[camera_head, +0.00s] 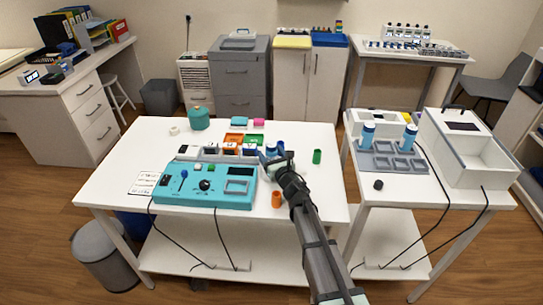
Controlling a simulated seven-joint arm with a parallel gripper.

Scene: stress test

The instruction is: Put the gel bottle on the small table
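I cannot tell for certain which thing is the gel bottle. Two blue bottles, one at left (368,136) and one at right (409,138), stand upright in a grey tray (381,164) on the smaller white table (421,196) at right. Small blue containers (270,151) stand on the larger white table (120,180), just behind my gripper. My gripper (279,161) is low over this larger table, right of the teal device. It is small and dark here, and its fingers and anything between them cannot be made out.
The teal device (180,195) fills the front middle of the larger table. A green cylinder (317,156), an orange cylinder (277,200) and a teal jar (199,118) stand around it.

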